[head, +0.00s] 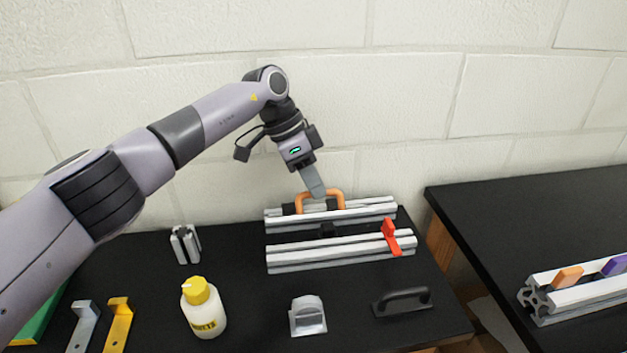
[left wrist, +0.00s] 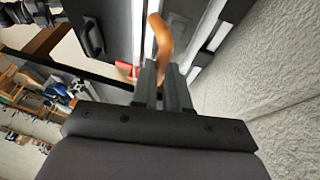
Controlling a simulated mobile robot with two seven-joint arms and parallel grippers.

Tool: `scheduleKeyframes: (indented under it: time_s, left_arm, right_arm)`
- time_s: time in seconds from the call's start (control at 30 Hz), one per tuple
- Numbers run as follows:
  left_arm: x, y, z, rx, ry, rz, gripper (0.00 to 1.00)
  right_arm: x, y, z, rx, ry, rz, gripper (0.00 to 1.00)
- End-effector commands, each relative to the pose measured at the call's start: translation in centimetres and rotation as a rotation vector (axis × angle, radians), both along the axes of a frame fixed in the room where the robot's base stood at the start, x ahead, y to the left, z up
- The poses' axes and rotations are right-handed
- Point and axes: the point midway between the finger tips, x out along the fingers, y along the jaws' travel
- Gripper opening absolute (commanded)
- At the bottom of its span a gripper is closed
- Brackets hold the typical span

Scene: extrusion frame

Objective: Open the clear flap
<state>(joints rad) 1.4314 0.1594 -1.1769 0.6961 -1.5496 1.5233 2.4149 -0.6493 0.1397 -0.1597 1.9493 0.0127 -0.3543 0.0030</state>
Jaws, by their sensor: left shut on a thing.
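An orange handle (head: 336,198) stands at the back rail of an aluminium extrusion frame (head: 340,262) on the black table. My left gripper (head: 316,192) reaches down from above and is shut on the top bar of the orange handle. In the left wrist view the orange handle (left wrist: 160,38) runs between the fingertips of my left gripper (left wrist: 162,78). No clear flap can be told apart from the frame; a see-through panel between the rails is too faint to make out. My right gripper is not in view.
A red lever (head: 389,237) sticks up from the front rail. In front are a yellow-capped bottle (head: 203,308), a small clear-grey block (head: 307,316) and a black handle (head: 402,301). Grey (head: 83,326) and yellow (head: 118,325) brackets lie left. A wall (head: 400,100) is close behind.

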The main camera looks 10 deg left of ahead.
Motion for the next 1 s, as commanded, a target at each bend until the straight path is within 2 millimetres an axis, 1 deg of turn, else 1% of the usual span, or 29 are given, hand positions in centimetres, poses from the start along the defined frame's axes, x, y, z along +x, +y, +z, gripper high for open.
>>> scheduleKeyframes:
  time_s: [0.03,0.07,0.1,0.37,0.47,0.57,0.8,0.9,1.0]
  left_arm:
    - [0.1,0.4,-0.6,0.009,-0.001,0.009,0.18]
    - [0.1,0.4,-0.6,0.009,-0.001,0.009,0.27]
    - [0.1,0.3,-0.6,0.009,-0.001,0.009,0.40]
    - [0.1,0.2,-0.3,0.005,0.001,0.005,0.40]
    - [0.1,0.4,0.1,0.004,-0.001,0.005,0.40]
    - [0.2,0.9,1.3,0.004,-0.004,0.006,0.40]
    - [0.3,2.6,4.7,0.006,-0.003,0.007,0.40]
    - [0.4,3.0,5.7,0.006,-0.002,0.007,0.40]
    - [0.3,3.2,6.0,0.006,0.001,0.006,0.40]
  right_arm:
    - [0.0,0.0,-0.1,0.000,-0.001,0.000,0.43]
    - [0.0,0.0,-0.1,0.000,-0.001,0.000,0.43]
    - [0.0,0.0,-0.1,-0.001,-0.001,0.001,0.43]
    - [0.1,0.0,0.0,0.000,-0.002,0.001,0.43]
    - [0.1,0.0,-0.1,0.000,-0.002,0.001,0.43]
    - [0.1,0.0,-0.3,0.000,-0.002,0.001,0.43]
    - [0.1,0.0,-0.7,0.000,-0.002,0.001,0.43]
    - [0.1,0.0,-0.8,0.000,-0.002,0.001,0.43]
    - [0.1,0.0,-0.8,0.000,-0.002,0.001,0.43]
